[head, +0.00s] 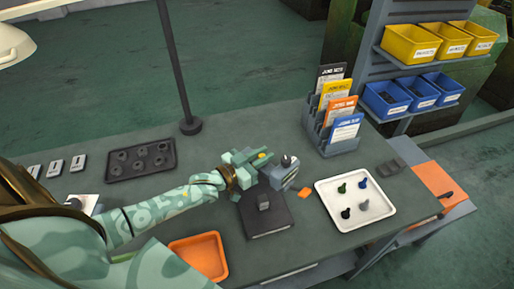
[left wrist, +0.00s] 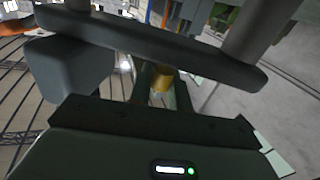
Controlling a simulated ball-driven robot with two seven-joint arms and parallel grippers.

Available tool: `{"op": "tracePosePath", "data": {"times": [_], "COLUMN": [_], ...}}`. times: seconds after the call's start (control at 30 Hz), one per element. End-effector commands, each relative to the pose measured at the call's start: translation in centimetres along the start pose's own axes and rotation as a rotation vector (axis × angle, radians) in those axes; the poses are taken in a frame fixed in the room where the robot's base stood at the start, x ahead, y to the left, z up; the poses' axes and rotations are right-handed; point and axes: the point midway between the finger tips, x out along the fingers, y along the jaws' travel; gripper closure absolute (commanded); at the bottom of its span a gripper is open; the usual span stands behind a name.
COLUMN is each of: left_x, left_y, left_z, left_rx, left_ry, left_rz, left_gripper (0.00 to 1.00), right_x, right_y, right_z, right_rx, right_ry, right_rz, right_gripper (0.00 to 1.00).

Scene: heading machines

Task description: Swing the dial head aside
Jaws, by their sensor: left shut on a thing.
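The dial head (head: 283,173), a grey block with a round dark-topped part, stands at the far edge of a black base plate (head: 266,222) on the bench. A small grey block (head: 263,202) sits on the plate. My left gripper (head: 258,158) reaches in from the left and is shut at the left side of the dial head; the fingers partly hide the grip. In the left wrist view a brass-coloured cylinder (left wrist: 162,81) shows between dark parts near the fingers. My right gripper is in neither view.
A white tray (head: 330,222) with several small coloured pieces lies to the right, an orange tray (head: 198,258) in front. A dark tray with rings (head: 142,176) and a lamp post base (head: 190,126) stand left. A card rack (head: 328,143) stands behind right.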

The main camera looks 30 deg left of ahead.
Motion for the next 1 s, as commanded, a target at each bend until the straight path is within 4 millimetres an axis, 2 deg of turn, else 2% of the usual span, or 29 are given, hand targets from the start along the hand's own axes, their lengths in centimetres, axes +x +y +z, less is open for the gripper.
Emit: {"op": "tracePosePath", "data": {"times": [0.03,0.3,0.6,1.0], "left_x": [0.2,1.1,1.6,1.6], "left_y": [0.1,-0.2,-0.4,-0.6], "left_z": [-0.5,-0.2,0.0,-0.1], "left_rx": [-0.01,-0.007,-0.003,-0.001], "left_ry": [0.004,0.008,0.011,0.013], "left_rz": [-0.038,-0.205,-0.291,-0.302], "left_gripper": [1.0,1.0,1.0,1.0], "right_x": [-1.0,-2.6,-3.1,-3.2], "right_y": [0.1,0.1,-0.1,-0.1], "right_z": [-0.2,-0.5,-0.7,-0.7], "right_rx": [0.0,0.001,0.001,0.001], "right_ry": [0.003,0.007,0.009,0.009], "right_rz": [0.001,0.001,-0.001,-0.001], "right_gripper": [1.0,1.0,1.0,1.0]}}
